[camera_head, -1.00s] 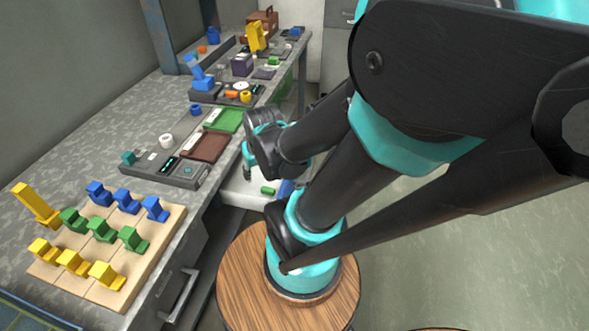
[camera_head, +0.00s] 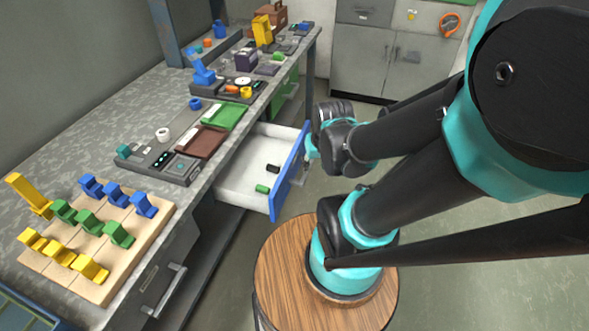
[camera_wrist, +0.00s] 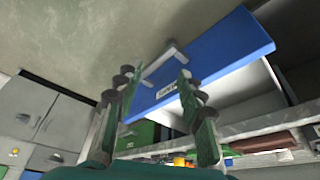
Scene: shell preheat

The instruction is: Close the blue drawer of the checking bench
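The blue drawer (camera_head: 288,174) of the checking bench (camera_head: 95,134) stands pulled out, with its white inside showing. A green piece (camera_head: 262,188) and a dark piece (camera_head: 272,168) lie in it. My gripper (camera_head: 309,148) is in front of the drawer's blue face, on the side away from the bench. In the wrist view, my gripper (camera_wrist: 158,78) is open, with its two fingers apart and nothing held. The blue front (camera_wrist: 220,55) with its label and pale bar handle (camera_wrist: 160,62) appears beyond the fingers. Whether the fingers touch the handle cannot be told.
A green drawer front (camera_head: 287,88) is farther along the bench. A grey cabinet (camera_head: 375,60) stands at the back. Open floor lies to the right.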

